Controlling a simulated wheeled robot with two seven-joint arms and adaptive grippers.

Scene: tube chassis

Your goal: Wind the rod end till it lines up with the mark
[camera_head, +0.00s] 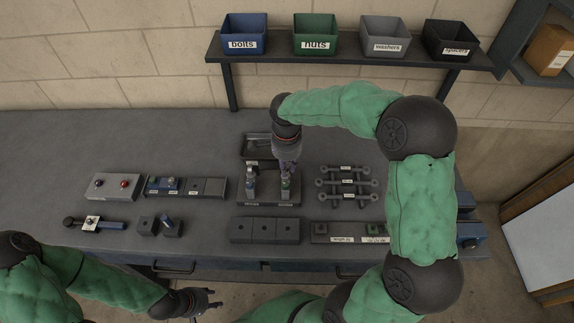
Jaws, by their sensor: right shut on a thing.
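A dark stand (268,193) near the table's middle carries two upright pieces, each with a small label at its foot. The left upright piece (250,183) stands free. My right gripper (287,168) reaches down from above over the right upright piece (286,188) and is shut on its top, which looks like the rod end. The gripper hides most of that top. The mark is too small to make out. My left gripper (213,299) is empty, in front of the table's front edge at the bottom, its fingers apart.
Rods with ring ends (345,182) lie right of the stand. A dark tray (257,146) sits behind it and a three-part block (265,230) in front. Left are a button box (112,186) and a slotted holder (187,187). Labelled bins (315,35) stand on the shelf.

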